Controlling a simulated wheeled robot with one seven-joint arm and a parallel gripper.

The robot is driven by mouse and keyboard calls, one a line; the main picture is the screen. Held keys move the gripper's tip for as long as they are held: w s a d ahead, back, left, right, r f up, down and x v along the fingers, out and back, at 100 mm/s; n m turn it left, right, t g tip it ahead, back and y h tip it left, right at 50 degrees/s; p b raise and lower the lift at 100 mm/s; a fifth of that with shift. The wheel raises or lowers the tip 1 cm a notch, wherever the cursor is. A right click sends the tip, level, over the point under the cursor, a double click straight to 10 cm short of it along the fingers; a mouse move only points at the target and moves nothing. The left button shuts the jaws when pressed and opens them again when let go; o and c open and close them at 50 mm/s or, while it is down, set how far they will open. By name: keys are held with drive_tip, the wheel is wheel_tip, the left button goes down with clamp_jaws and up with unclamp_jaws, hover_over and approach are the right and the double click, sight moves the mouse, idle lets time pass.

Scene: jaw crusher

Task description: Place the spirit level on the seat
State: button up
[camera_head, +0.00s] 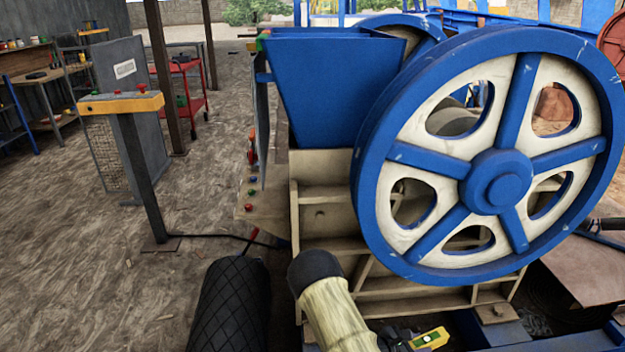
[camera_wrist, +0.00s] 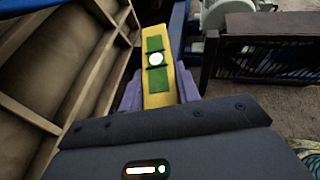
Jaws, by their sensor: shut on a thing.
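The spirit level is a yellow bar with green patches and a round pale vial. It shows in the wrist view (camera_wrist: 155,62) and at the bottom of the head view (camera_head: 431,339). My gripper (camera_wrist: 160,90) is shut on its near end, with a purple finger on either side. The level points away from the gripper, beside the cream ribbed frame of the crusher. In the head view my gripper (camera_head: 405,338) is partly cut off by the lower edge. I cannot tell for certain which surface is the seat.
The crusher's large blue and cream flywheel (camera_head: 490,165) stands above and behind the level. A blue hopper (camera_head: 330,88) sits left of it. The cream ribbed frame (camera_wrist: 65,65) is close on the left. A dark slatted guard (camera_wrist: 265,55) stands right. A yellow-topped control post (camera_head: 120,103) stands on open floor.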

drive_tip(key=s+a+r+n+t+y+p, duration=0.1)
drive_tip(key=a+r+p, duration=0.5)
drive_tip(key=r+p, duration=0.4)
drive_tip(key=s+a+r+n+t+y+p, duration=0.1)
drive_tip(key=a+r+n+t+p, duration=0.1)
drive_tip(key=a+r+p, duration=0.5)
wheel_tip(320, 180, up, 9)
drive_tip(key=p, duration=0.4)
drive_tip(key=shift+a, duration=0.3)
drive_tip(key=shift+f+n+t, duration=0.1)
drive_tip(key=shift+n+t, duration=0.2)
wheel_tip(320, 180, down, 10)
drive_tip(key=n+t+y, duration=0.5)
drive_tip(key=n+y, duration=0.5)
drive_tip(key=shift+f+y, duration=0.25)
drive_tip(key=shift+y, duration=0.05)
drive_tip(key=shift+s+d, duration=0.1)
drive_tip(key=shift+s, duration=0.05)
